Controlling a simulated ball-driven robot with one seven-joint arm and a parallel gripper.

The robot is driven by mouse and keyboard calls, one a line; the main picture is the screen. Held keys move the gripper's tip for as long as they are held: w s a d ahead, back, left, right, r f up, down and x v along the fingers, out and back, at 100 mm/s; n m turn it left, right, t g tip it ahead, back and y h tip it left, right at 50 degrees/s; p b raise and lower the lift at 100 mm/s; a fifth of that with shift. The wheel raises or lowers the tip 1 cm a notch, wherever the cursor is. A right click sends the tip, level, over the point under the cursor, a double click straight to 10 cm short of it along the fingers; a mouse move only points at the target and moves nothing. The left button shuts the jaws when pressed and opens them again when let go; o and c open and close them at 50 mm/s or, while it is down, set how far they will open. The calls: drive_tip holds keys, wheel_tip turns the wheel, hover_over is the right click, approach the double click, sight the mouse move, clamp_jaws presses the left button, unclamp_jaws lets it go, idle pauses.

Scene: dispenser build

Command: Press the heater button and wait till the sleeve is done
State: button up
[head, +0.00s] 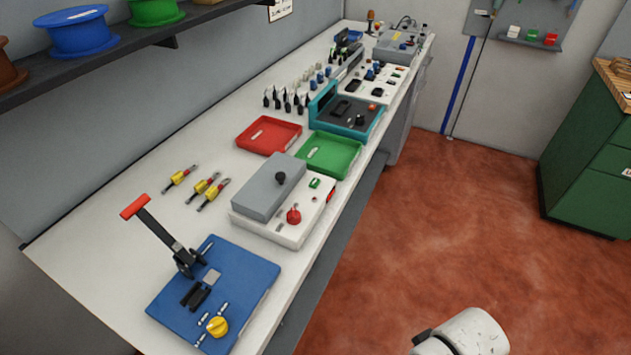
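A white box (262,227) with a grey lid (268,187) stands on the bench in the head view and looks like the heater. A black knob (280,178) sits on the lid, which looks closed. On the top face are a small green button (314,183) and a red knob-like button (294,216). A red patch (330,196) shows on the right edge. I cannot tell which control is the heater button. No sleeve can be made out, and the inside of the box is hidden. My gripper is not in view; only a white part of my arm shows at the bottom right.
A blue lever press (255,272) stands in front of the box. Red (250,138) and green (349,166) trays and a teal device (322,104) lie behind it. Several yellow-banded tools (180,178) lie left. Open red floor (440,220) is right of the bench.

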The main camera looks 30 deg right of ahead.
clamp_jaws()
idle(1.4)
